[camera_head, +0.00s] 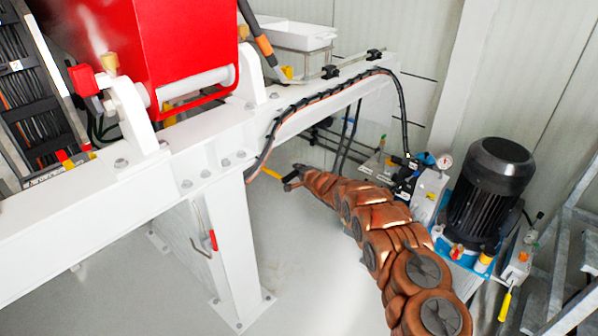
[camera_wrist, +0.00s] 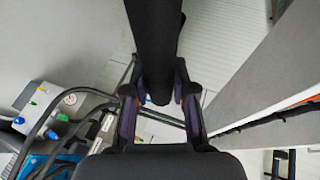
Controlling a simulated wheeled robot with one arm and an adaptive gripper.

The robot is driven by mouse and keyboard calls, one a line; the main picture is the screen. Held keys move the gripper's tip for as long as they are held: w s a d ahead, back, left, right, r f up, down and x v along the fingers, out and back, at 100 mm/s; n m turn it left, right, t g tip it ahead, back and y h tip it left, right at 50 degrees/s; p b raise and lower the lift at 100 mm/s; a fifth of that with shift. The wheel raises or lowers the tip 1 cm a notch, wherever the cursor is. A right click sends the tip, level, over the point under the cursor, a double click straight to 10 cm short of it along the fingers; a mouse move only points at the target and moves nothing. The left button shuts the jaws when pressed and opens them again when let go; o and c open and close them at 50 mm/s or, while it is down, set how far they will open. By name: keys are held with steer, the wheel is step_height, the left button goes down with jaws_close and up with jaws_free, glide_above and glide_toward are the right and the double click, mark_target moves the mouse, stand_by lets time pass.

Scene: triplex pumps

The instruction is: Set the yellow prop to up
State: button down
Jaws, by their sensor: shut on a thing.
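The yellow prop (camera_head: 271,173) shows in the head view as a short yellow piece at the tip of my gripper (camera_head: 291,180), beside the white beam's leg. In the wrist view a thick dark bar passes between the two fingers of my gripper (camera_wrist: 160,90). The fingers close on it from both sides. The bar looks black there, and its yellow part is not visible in that view. The fingers partly hide the gripped part. I cannot tell where the prop's other end is fixed.
The white beam (camera_head: 95,225) with cables runs above and left of my gripper. A black motor (camera_head: 490,185) on a blue base stands right of my arm. The pump unit also shows in the wrist view (camera_wrist: 45,110). Grey floor (camera_head: 310,270) is open below.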

steer(key=shift+w+a+r+p, duration=0.1)
steer(key=shift+r+p, duration=1.8)
steer(key=shift+r, duration=0.45)
steer(key=shift+w+r, duration=0.1)
steer(key=shift+r, duration=0.2)
steer(key=shift+w+a+r+p, duration=0.1)
steer(key=shift+r+p, duration=0.2)
steer(key=shift+r, duration=0.05)
steer(key=c, duration=1)
jaws_free()
steer(key=shift+o, duration=0.4)
steer(key=shift+f, duration=0.1)
steer(key=shift+f, duration=0.1)
steer(key=shift+s, duration=0.2)
